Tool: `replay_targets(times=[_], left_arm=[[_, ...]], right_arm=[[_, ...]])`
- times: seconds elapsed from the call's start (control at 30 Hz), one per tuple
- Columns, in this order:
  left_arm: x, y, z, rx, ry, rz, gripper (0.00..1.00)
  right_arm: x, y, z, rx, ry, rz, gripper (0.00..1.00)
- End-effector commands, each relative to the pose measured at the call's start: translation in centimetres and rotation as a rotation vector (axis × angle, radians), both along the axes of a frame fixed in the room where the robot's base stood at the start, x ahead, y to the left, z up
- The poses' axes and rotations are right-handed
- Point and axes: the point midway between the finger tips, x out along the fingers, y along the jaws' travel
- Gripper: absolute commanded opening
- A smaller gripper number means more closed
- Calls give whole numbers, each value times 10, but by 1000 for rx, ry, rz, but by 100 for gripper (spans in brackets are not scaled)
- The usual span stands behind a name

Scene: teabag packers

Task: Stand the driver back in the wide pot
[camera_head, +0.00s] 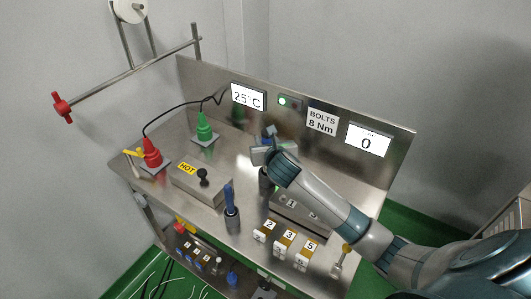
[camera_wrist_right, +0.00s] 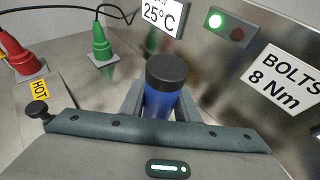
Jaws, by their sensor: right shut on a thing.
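My right gripper (camera_head: 268,148) is above the back middle of the steel bench, its arm coming in from the right. In the right wrist view its fingers (camera_wrist_right: 163,105) are shut on an upright blue cylinder with a black top, which looks like the driver (camera_wrist_right: 165,95). Its lower part is hidden by the gripper there. In the head view a dark cylindrical shape (camera_head: 265,180) shows just below the gripper; I cannot tell whether it is the wide pot or part of the driver. Another blue-handled tool (camera_head: 229,196) stands in a narrow dark holder (camera_head: 232,220). My left gripper is out of view.
A steel box marked HOT (camera_head: 203,182) with a black knob is left of the blue-handled tool. A display panel (camera_head: 300,108) rises at the back.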

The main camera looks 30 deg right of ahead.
Motion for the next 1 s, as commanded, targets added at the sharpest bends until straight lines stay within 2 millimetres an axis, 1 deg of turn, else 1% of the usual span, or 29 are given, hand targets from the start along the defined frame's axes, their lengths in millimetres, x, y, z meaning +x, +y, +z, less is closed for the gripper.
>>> replay_targets(times=[0.13,0.47,0.57,0.77,0.87,1.0], left_arm=[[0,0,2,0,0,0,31],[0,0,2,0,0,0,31],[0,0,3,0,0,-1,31],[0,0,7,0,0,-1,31],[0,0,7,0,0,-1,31],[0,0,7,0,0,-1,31]], right_arm=[[1,0,-8,0,-3,0,2],[1,0,-10,0,-3,0,2],[0,0,-18,2,-1,-1,2],[0,0,-41,1,0,0,2],[1,0,-45,1,-3,1,2],[1,0,-46,-1,-4,1,2]])
